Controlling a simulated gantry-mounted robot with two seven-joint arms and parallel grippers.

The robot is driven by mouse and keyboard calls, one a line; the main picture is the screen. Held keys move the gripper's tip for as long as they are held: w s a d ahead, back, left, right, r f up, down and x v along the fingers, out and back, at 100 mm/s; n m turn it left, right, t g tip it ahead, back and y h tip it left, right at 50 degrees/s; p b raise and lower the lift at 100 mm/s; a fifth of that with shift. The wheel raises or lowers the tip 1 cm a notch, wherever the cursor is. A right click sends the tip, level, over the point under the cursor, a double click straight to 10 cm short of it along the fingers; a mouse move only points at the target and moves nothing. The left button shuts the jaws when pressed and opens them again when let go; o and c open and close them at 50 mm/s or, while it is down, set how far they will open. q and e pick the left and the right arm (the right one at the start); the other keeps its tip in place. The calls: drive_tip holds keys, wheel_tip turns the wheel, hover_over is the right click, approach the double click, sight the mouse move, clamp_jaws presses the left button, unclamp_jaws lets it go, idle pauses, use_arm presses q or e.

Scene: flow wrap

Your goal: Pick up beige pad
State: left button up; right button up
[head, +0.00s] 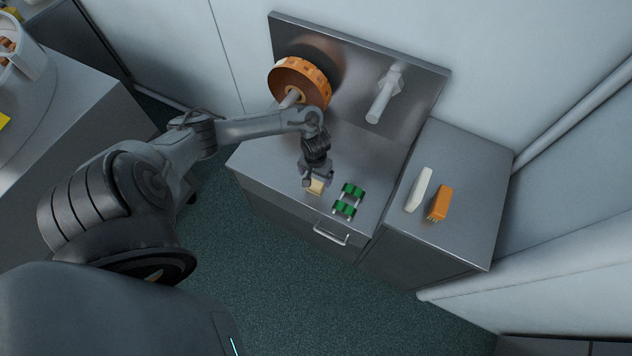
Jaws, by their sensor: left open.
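The beige pad (316,187) is a small pale block on the grey cabinet top, near its front edge. My left gripper (312,182) is right above and around the pad, pointing down, and hides part of it. Its jaws are open. I cannot tell whether the fingers touch the pad. My right gripper is not in view.
Green parts on a small rack (348,201) stand close to the right of the pad. An orange block (439,203) and a white piece (419,189) lie on the right cabinet. An orange-brown roll (300,82) and an empty spindle (384,93) project from the back panel.

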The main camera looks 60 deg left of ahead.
sight(316, 183)
use_arm(q)
wheel_tip(316, 183, down, 2)
drive_tip(key=shift+d+f+b, duration=0.1)
drive_tip(key=shift+b, duration=0.2)
drive_tip(key=shift+f, duration=0.5)
wheel_tip(316, 183, down, 4)
drive_tip(key=b, duration=0.3)
drive_tip(key=shift+w+f, duration=0.1)
drive_tip(key=shift+f, duration=0.1)
drive_tip(key=shift+a, duration=0.2)
drive_tip(key=shift+c, duration=0.4)
drive_tip(key=c, duration=1.1)
drive_tip(key=shift+o, duration=0.2)
drive_tip(key=shift+r+p, duration=0.4)
drive_tip(key=shift+r, duration=0.15)
drive_tip(key=r+p, duration=0.1)
drive_tip(key=r, duration=0.1)
drive_tip(key=d+r+p, duration=0.1)
drive_tip(key=r, duration=0.1)
drive_tip(key=w+d+r+p, duration=0.2)
drive_tip(key=d+r+p, duration=0.2)
drive_tip(key=d, duration=0.6)
wheel_tip(316, 183, up, 2)
drive_tip(key=shift+d+p, duration=0.3)
drive_tip(key=shift+p, duration=0.05)
